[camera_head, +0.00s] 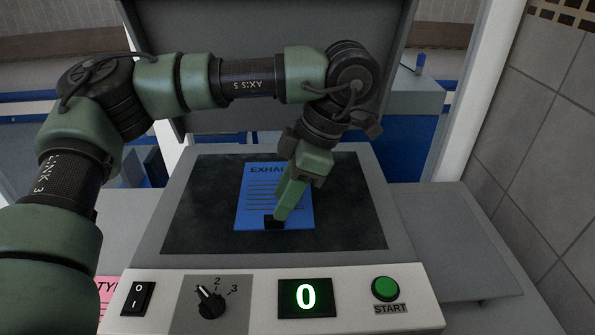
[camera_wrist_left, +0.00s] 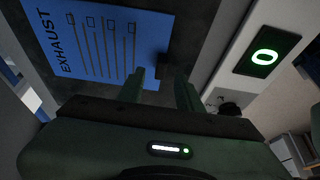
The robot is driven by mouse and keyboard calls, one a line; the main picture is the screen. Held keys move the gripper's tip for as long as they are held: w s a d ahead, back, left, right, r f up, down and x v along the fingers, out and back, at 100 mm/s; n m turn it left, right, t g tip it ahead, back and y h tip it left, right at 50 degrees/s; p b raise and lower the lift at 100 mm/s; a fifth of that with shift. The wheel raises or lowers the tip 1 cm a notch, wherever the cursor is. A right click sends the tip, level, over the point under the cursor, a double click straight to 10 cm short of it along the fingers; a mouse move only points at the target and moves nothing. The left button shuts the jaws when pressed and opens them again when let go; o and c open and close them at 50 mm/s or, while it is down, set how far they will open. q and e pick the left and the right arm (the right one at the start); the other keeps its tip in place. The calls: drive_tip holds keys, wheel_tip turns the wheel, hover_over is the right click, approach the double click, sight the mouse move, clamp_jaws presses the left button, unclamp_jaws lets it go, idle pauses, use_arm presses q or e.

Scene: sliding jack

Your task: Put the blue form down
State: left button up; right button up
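The blue form (camera_head: 256,205), headed "EXHA…" with lines of print, lies on the dark scanner glass (camera_head: 340,220). It also shows in the left wrist view (camera_wrist_left: 98,45), where the heading reads "EXHAUST". My left gripper (camera_head: 280,217) reaches down over the form's lower right part and hides some of it. In the left wrist view, the two green fingers (camera_wrist_left: 160,80) stand apart. A small black block (camera_head: 273,222) sits at the form's lower edge by the fingertips, and in the wrist view it shows just beyond the gap between them. My right gripper is not in view.
The machine's grey lid (camera_head: 270,70) stands open behind the glass. The front panel has a power switch (camera_head: 138,299), a dial (camera_head: 210,301), a display reading 0 (camera_head: 305,298) and a green START button (camera_head: 385,289). A pink sheet (camera_head: 112,290) lies at the left. The right glass area is clear.

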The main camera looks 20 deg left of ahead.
use_arm(q)
drive_tip(key=v, duration=0.7)
drive_tip(key=shift+d+r, duration=0.2)
drive_tip(key=shift+r, duration=0.15)
